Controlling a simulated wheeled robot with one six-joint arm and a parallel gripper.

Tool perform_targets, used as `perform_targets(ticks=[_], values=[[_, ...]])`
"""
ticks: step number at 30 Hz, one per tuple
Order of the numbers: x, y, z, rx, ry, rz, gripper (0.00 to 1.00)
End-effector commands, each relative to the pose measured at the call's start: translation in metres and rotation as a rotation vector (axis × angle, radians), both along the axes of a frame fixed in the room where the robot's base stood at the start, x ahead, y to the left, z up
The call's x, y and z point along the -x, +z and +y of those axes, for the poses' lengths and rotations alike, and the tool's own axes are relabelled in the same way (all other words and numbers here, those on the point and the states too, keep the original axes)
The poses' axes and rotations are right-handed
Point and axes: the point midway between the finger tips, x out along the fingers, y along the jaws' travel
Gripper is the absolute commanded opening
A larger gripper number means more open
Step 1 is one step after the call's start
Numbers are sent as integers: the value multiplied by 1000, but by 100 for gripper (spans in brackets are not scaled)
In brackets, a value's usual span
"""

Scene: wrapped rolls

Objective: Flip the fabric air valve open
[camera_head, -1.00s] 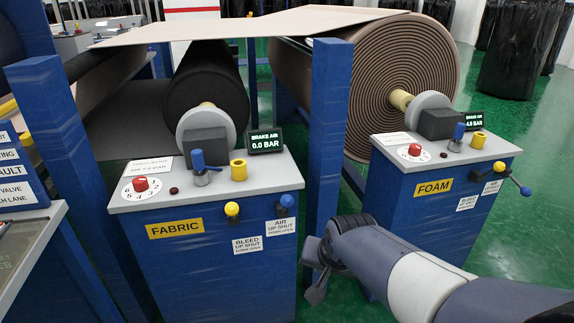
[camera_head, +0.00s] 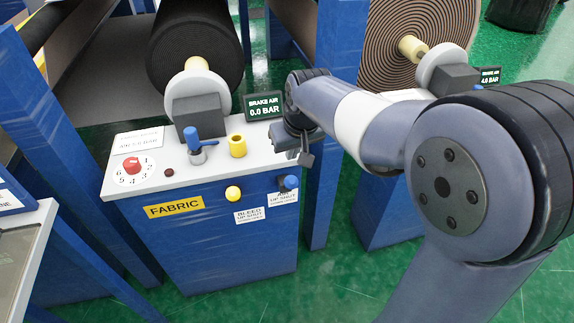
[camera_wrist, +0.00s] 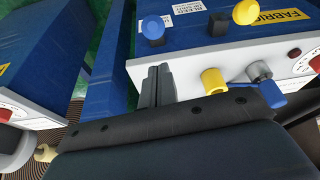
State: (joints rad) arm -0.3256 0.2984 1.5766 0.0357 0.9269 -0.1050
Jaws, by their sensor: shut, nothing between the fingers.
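The fabric air valve (camera_head: 290,182) is a blue knob on the front of the blue FABRIC cabinet (camera_head: 215,245), at its upper right, above a white label with blurred text. It also shows in the wrist view (camera_wrist: 153,28). My gripper (camera_head: 305,158) is at the cabinet top's right front corner, just above and right of the blue knob. In the wrist view my gripper's fingers (camera_wrist: 157,72) are together and empty, pointing toward the blue knob with a gap between. The brake air display (camera_head: 264,107) reads 0.0 BAR.
A yellow bleed knob (camera_head: 233,193) sits left of the blue knob. On the cabinet top stand a blue-handled fitting (camera_head: 197,145), a yellow cup (camera_head: 237,146) and a red dial (camera_head: 131,165). A blue post (camera_head: 322,215) stands close on the right.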

Motion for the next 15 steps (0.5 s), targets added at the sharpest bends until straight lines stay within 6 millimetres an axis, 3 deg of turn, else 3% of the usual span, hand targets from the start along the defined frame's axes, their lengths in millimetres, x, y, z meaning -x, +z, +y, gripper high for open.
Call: perform_targets(ticks=[5,15], values=[[-3,-11,1,1,-1,3,0],[-21,-68,9,1,-2,4,0]])
